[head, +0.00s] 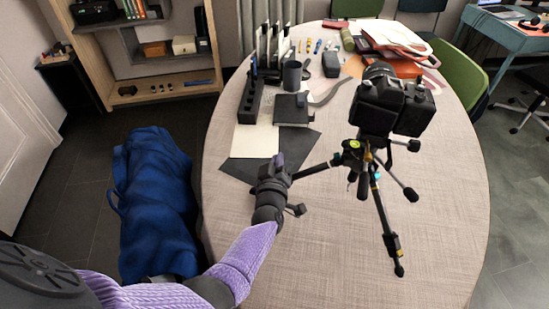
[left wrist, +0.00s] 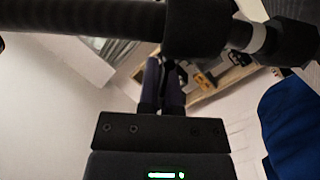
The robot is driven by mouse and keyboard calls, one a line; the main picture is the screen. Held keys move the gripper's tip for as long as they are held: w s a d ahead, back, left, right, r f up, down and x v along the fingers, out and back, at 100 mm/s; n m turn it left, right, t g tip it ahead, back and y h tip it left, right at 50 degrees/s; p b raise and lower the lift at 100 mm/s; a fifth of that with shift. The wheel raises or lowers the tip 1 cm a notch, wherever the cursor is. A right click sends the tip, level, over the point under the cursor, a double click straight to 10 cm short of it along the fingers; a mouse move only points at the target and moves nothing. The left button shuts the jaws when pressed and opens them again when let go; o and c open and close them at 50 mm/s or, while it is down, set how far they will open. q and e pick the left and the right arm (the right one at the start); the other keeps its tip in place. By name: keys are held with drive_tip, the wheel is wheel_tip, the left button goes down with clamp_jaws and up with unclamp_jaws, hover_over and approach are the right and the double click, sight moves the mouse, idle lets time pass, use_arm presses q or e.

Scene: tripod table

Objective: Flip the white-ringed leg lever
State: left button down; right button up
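A black camera tripod (head: 375,178) stands on the round table, with one leg (head: 317,168) reaching left towards my left gripper (head: 278,162). In the left wrist view a dark leg (left wrist: 85,22) crosses the top, with a white ring (left wrist: 258,38) near a thick black clamp block (left wrist: 197,28). I cannot make out the lever clearly from the block. My left gripper's fingers (left wrist: 165,82) are close together just below the block, and their tips are partly hidden by the leg. I cannot tell whether they touch it. My right gripper is not in view.
A black camera (head: 385,105) sits on the tripod. A dark organiser (head: 250,98), a cup (head: 292,75) and papers (head: 255,141) lie behind my left gripper. A blue bag (head: 155,200) is on the floor left of the table (head: 440,240). The table's front is clear.

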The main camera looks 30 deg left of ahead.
use_arm(q)
drive_tip(key=shift+w+d+r+m+p, duration=0.1)
drive_tip(key=shift+d+m+p, duration=0.1)
drive_tip(key=shift+m, duration=0.25)
drive_tip(key=shift+d+r+m+p, duration=0.1)
drive_tip(key=shift+m+p, duration=0.05)
drive_tip(key=shift+m, duration=0.3)
drive_tip(key=c, duration=1.1)
unclamp_jaws()
